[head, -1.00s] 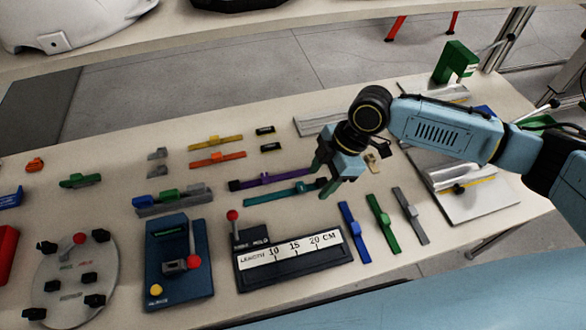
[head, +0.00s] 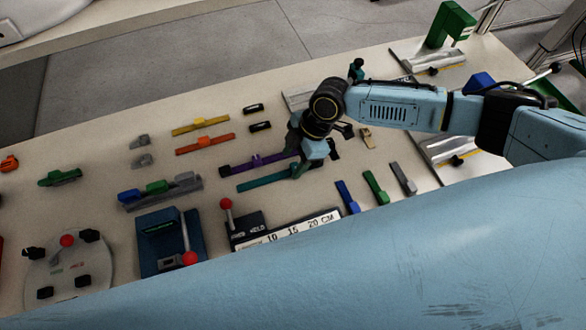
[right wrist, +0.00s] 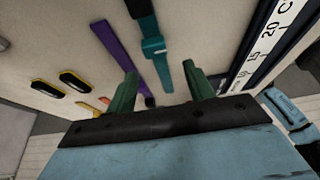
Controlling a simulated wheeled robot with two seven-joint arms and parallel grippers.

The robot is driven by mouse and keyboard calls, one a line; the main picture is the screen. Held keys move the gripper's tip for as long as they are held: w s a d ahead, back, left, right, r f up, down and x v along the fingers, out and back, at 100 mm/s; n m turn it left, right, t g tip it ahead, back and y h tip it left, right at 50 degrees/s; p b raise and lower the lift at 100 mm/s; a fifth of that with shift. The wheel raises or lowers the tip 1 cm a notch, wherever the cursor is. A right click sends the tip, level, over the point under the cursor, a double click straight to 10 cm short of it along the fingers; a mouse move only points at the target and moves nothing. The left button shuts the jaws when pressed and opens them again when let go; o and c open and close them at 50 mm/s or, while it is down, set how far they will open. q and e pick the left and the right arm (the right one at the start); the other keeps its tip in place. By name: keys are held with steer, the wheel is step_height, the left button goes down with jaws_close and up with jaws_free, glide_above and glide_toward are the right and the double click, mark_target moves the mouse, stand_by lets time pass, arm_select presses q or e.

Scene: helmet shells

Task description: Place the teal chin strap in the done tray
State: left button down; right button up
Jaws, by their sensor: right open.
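The teal chin strap (head: 265,181) lies flat on the table, just in front of the purple strap (head: 258,163). In the right wrist view the teal strap (right wrist: 153,46) has a buckle partway along, and its near end points between my fingers. My right gripper (head: 303,168) is at the right end of the teal strap and partly hides it. Its green fingers (right wrist: 162,88) are apart in the right wrist view, with nothing held. My left gripper is not in view. I cannot tell which tray is the done tray.
Blue (head: 347,197), green (head: 375,187) and grey (head: 403,178) straps lie right of my gripper. The length gauge (head: 285,232) is in front. Yellow (head: 200,126) and orange (head: 205,143) straps lie behind left. A green stand (head: 448,25) is at the back right.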

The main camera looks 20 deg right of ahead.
mark_target(284, 174)
steer(key=x, duration=0.4)
steer(key=shift+w, duration=0.15)
steer(key=shift+r, duration=0.1)
jaws_close()
